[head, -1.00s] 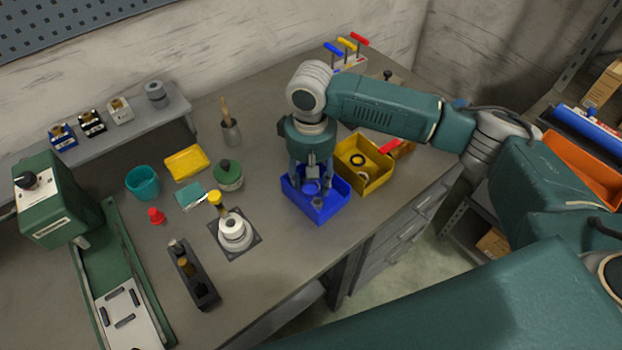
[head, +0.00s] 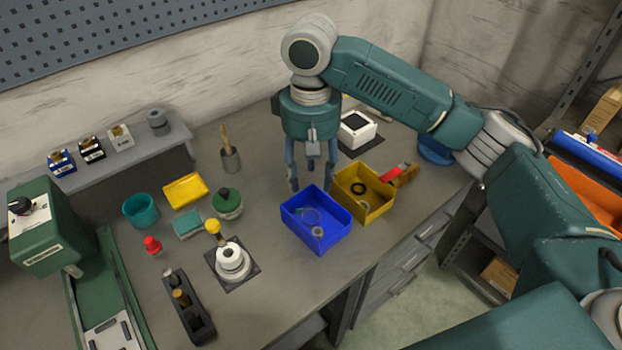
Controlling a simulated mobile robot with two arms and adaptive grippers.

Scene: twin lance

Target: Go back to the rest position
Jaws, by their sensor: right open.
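My right gripper (head: 313,184) points down with its fingers apart and nothing between them. It hangs behind and above the blue bin (head: 328,241), near that bin's far edge. The blue bin stands on the workbench and holds a clear round piece and a small grey piece. The yellow bin (head: 378,208) stands just right of it with a dark ring inside. My right arm reaches in from the right across the back of the bench. My left gripper does not show.
A white and black box (head: 356,129) stands behind the right arm. Left of the bins are a green-lidded jar (head: 227,204), a white round fixture (head: 233,263), a teal cup (head: 141,210) and a dark block holder (head: 189,308). A green machine (head: 45,230) stands at far left.

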